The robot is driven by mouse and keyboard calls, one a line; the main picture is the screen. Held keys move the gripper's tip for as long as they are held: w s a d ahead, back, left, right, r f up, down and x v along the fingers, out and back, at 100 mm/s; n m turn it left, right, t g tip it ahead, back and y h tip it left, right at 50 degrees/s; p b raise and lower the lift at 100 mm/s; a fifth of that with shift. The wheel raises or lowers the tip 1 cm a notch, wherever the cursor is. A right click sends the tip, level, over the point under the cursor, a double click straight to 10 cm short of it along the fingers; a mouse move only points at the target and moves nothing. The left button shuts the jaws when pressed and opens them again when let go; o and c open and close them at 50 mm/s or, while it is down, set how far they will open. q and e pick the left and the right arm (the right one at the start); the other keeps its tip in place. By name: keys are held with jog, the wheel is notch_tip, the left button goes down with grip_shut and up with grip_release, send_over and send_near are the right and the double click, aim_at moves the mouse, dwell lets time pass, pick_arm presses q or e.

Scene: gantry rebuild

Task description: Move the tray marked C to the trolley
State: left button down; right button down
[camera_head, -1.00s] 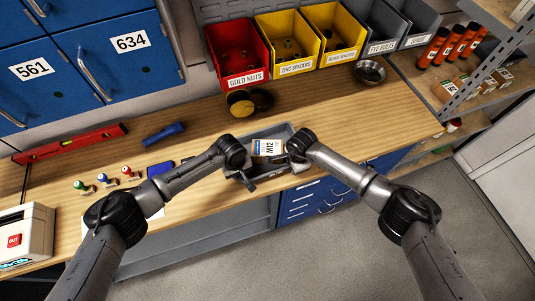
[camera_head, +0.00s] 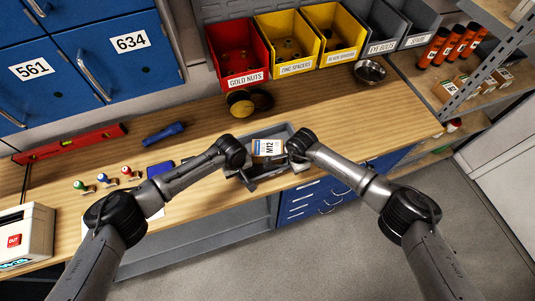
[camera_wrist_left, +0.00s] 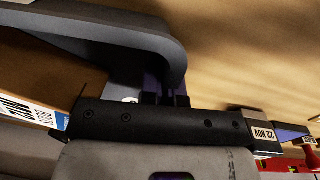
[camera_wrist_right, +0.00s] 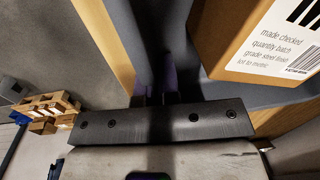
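A grey tray (camera_head: 272,183) is at the front edge of the workbench, with a cardboard box marked M12 (camera_head: 268,147) in it. No letter C is readable on the tray. My left gripper (camera_wrist_left: 165,98) is at the tray's left end; in the left wrist view its fingers sit close together at the grey wall and look shut on it. My right gripper (camera_wrist_right: 158,98) is at the right end, its fingers likewise close together on the grey wall. In the head view my wrists hide the fingertips. No trolley is recognisable in these views.
Behind the tray lie a dark round piece with a yellow disc (camera_head: 241,104) and a metal bowl (camera_head: 369,72). Stamps (camera_head: 107,179) and a blue pad (camera_head: 160,170) lie to the left. A shelf rack (camera_head: 470,80) stands right. Open floor (camera_head: 400,255) lies in front.

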pick_arm(q)
jog(key=shift+r, duration=0.1)
pick_arm(e)
jog(key=shift+r, duration=0.1)
